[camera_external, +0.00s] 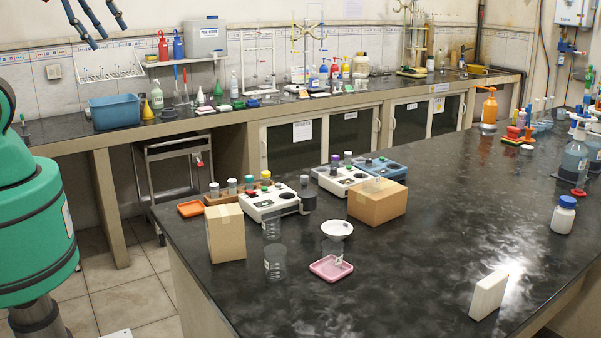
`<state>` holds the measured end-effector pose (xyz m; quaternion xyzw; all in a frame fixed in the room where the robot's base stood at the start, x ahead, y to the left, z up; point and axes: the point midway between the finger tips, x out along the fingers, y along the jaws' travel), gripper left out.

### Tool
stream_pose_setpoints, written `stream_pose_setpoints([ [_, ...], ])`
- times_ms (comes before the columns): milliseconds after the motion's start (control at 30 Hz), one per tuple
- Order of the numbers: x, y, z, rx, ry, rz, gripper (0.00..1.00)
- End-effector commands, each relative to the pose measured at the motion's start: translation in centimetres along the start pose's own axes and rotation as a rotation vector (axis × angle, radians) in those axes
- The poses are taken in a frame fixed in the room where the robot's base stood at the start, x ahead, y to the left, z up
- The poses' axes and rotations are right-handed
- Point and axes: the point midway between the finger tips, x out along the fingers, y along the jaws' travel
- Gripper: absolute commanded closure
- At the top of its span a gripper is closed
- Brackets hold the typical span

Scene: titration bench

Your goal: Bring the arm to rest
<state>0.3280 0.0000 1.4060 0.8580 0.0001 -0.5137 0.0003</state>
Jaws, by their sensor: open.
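My gripper (106,35) shows only in part at the top left edge of the external view. Its dark blue fingers point down, are spread apart and hold nothing that I can see. The rest of the gripper is cut off by the frame's top. It appears over the left end of the back bench (62,128), apart from the things there. My green and dark arm body (35,225) stands at the left edge, beside the dark worktop (430,240).
On the worktop stand cardboard boxes (377,202), beakers (275,262), a pink tray (330,268), stirrer units (268,200), a white block (488,296) and bottles at the right. A blue basin (114,112) and glassware line the back bench. The worktop's middle is clear.

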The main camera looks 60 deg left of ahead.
Motion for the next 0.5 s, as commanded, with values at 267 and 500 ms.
stream_pose_setpoints([
  [267, 4.5, 0.0, 2.5, 0.001, -0.001, 0.0, 0.36],
  [500, 7.7, 0.0, 4.1, 0.001, 0.0, 0.0, 0.36],
])
